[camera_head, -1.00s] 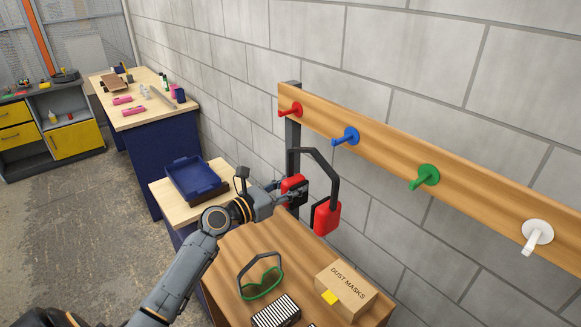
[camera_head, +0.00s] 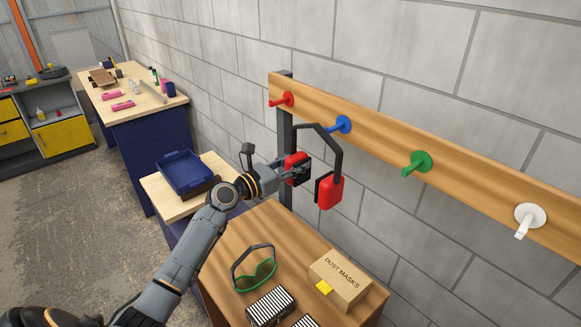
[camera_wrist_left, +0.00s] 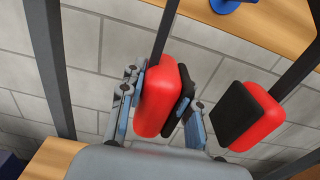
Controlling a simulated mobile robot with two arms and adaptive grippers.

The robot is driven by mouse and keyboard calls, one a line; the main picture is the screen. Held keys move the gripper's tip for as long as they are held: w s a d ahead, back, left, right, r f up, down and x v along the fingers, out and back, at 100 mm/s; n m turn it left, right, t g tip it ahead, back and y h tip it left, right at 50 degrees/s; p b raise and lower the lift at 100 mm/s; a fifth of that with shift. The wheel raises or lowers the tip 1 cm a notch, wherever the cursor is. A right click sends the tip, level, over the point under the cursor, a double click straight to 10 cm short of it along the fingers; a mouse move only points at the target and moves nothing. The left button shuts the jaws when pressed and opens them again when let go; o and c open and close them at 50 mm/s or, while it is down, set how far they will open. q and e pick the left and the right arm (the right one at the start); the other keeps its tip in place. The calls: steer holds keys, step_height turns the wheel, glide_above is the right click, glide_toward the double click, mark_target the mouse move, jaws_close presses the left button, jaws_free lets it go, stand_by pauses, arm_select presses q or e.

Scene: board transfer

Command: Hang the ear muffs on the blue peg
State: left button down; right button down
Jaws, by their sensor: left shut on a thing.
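The ear muffs have two red cups with black pads and a dark headband. In the head view my left gripper (camera_head: 294,171) is shut on the left cup (camera_head: 291,161). The right cup (camera_head: 331,191) hangs free, and the headband (camera_head: 334,145) arches above. The blue peg (camera_head: 343,124) is on the wooden rail (camera_head: 381,137), and the headband's top passes just in front of and beside it. I cannot tell whether they touch. In the left wrist view the fingers (camera_wrist_left: 160,105) straddle one red cup (camera_wrist_left: 156,98), and part of the blue peg (camera_wrist_left: 228,5) shows at the top. My right gripper is not in view.
Red (camera_head: 286,99), green (camera_head: 419,162) and white (camera_head: 529,217) pegs share the rail. A blue tray (camera_head: 185,172) sits to the left.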

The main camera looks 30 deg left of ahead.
arm_select(q)
steer(key=f+b+x, duration=0.1)
steer(key=b+x, duration=0.1)
steer(key=x, duration=0.4)
stand_by(0.6)
steer(key=shift+f, duration=0.2)
stand_by(0.3)
steer(key=c, duration=0.9)
jaws_free()
steer(key=shift+o, duration=0.2)
steer(key=v, duration=1.2)
